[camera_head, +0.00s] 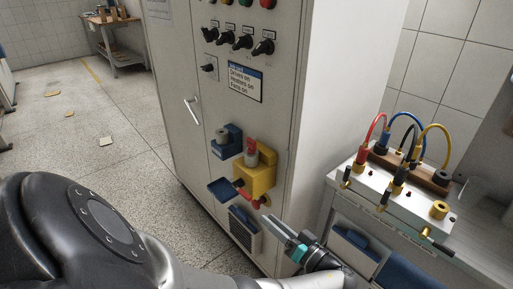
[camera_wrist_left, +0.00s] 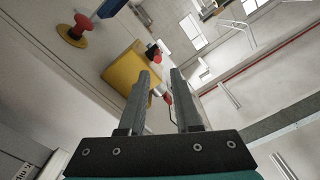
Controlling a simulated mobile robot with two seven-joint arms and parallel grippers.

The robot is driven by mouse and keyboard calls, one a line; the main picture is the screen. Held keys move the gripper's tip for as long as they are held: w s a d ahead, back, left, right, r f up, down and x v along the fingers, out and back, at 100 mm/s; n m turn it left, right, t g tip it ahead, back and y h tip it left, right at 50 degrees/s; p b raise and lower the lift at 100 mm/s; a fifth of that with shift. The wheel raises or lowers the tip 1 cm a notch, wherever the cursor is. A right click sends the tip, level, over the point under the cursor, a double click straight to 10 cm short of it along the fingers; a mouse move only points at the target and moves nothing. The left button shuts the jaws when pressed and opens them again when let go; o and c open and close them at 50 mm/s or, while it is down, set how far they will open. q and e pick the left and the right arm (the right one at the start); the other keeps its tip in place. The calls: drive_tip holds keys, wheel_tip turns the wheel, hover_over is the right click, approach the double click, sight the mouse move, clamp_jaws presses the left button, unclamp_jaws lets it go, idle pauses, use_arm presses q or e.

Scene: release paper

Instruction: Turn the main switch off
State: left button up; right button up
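A yellow box (camera_head: 263,179) is mounted on the front of the grey cabinet, with a red and grey part (camera_head: 251,152) on its upper side. I take this to be the main switch; no label on it is readable. The yellow box also shows in the left wrist view (camera_wrist_left: 127,76), with a red-tipped dark part (camera_wrist_left: 153,51) on it. My left gripper (camera_head: 282,232) is below and right of the box, pointing up-left. In the left wrist view its fingers (camera_wrist_left: 158,82) are apart. A small silver and red part shows between them; contact cannot be told.
The cabinet (camera_head: 188,84) carries black rotary switches (camera_head: 242,42) and a label (camera_head: 245,80). A blue holder (camera_head: 226,143), a blue tray (camera_head: 223,188) and a red knob (camera_head: 265,201) stick out nearby. A bench panel with cables (camera_head: 390,190) stands right. Open floor lies left.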

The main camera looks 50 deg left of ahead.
use_arm(q)
drive_tip(key=shift+s+d+f, duration=0.1)
drive_tip(key=shift+d+f, duration=0.1)
drive_tip(key=shift+d, duration=0.55)
drive_tip(key=shift+d+f, duration=0.2)
drive_tip(key=shift+d, duration=0.55)
drive_tip(key=s+f+m+h, duration=0.4)
drive_tip(key=s+f+m, duration=0.1)
drive_tip(key=f, duration=0.6)
drive_tip(key=s+f+m+h, duration=0.4)
drive_tip(key=f, duration=0.7)
drive_tip(key=s+d+f+m+h, duration=0.1)
drive_tip(key=s+d+f+h, duration=0.1)
drive_tip(key=s, duration=0.4)
drive_tip(key=s+d+f+m+t+h, duration=0.1)
drive_tip(key=s+d+f+m+h, duration=0.1)
drive_tip(key=s+f+h, duration=0.2)
drive_tip(key=s+d+f+m+h, duration=0.1)
drive_tip(key=s+d+f+h, duration=0.2)
drive_tip(key=s+f, duration=0.4)
drive_tip(key=shift+s+f+t+h, duration=0.3)
drive_tip(key=shift+s+f+t, duration=0.1)
drive_tip(key=shift+s, duration=0.55)
drive_tip(key=shift+s, duration=0.1)
